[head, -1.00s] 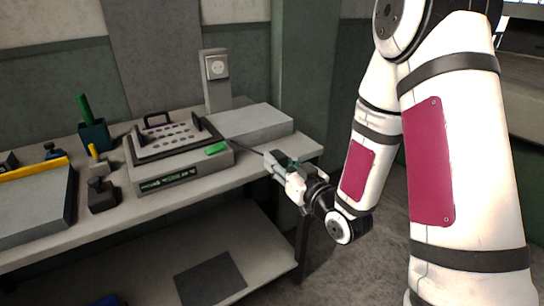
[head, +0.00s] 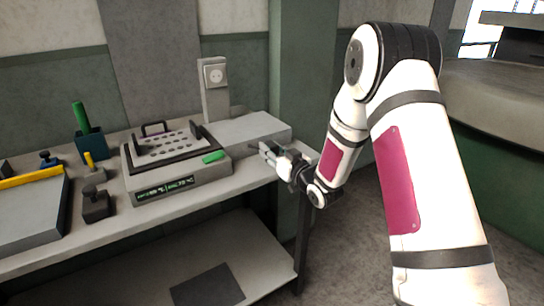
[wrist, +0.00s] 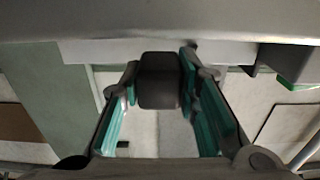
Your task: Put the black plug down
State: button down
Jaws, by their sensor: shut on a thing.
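The black plug (wrist: 160,80) shows in the wrist view as a dark block between the teal finger pads of my gripper (wrist: 160,88). My gripper is shut on it. In the head view my gripper (head: 266,152) is at the right end of the workbench (head: 215,185), close to the front of a flat grey box (head: 250,128). The plug itself is hard to make out there. I cannot tell whether it touches the bench.
A grey device (head: 175,180) with a perforated top and a green switch (head: 213,157) stands left of the gripper. A wall socket (head: 215,74) on a post is behind it. A small black block (head: 97,205) sits farther left. A lower shelf (head: 160,270) lies below.

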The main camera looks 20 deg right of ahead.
jog(key=shift+f, duration=0.9)
jog(key=shift+f+b, duration=0.45)
jog(key=shift+b, duration=0.05)
jog(key=shift+f, duration=0.2)
jog(key=c, duration=1.3)
grip_release()
jog(key=shift+s, duration=0.1)
jog(key=shift+o, duration=0.4)
jog(key=shift+f, duration=0.1)
jog(key=shift+a, duration=0.1)
